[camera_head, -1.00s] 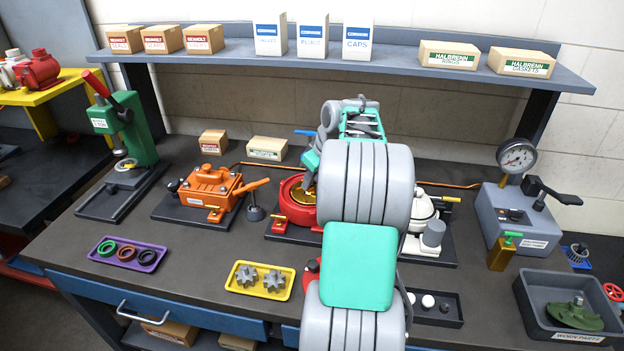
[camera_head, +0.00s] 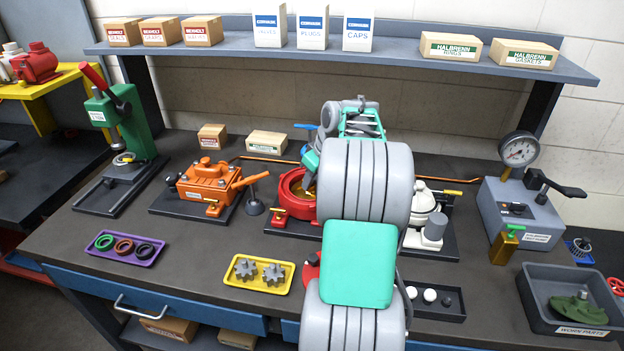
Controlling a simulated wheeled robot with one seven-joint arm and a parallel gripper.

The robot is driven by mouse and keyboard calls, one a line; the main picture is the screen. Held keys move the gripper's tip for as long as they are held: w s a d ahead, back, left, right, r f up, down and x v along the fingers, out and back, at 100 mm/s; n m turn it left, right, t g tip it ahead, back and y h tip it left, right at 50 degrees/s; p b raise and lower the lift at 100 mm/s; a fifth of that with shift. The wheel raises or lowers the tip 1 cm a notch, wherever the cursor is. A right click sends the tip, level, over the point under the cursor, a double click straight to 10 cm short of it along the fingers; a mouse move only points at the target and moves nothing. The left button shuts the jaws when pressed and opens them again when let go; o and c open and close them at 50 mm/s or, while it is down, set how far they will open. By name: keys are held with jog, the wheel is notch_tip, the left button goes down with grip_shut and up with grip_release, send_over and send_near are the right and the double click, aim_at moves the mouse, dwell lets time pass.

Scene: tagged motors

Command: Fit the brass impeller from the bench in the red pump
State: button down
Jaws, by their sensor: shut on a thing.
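The red pump (camera_head: 286,194) stands open on a dark base plate in the middle of the bench. My gripper (camera_head: 308,187) is over the pump's bowl, mostly hidden behind my arm. It is shut on the brass impeller (camera_head: 299,194), of which only a small gold patch shows inside the red rim. My arm covers the right side of the pump. I cannot tell whether the impeller is seated. A red cover (camera_head: 311,270) shows partly beside my arm, at the front of the bench.
An orange pump (camera_head: 207,182) stands left of the red pump, a white pump (camera_head: 427,212) right of it. In front are a yellow tray (camera_head: 240,281) with grey gears and a purple tray (camera_head: 127,259) with rings. A gauge unit (camera_head: 519,213) and grey bin (camera_head: 540,295) stand right.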

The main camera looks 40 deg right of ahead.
jog(key=shift+f+b, duration=0.55)
jog(key=shift+f, duration=0.2)
jog(key=c, duration=1.5)
grip_release()
jog(key=o, duration=0.4)
jog(key=shift+f, duration=0.15)
notch_tip(320, 180, up, 6)
jog(key=p, duration=0.5)
jog(key=v, duration=0.8)
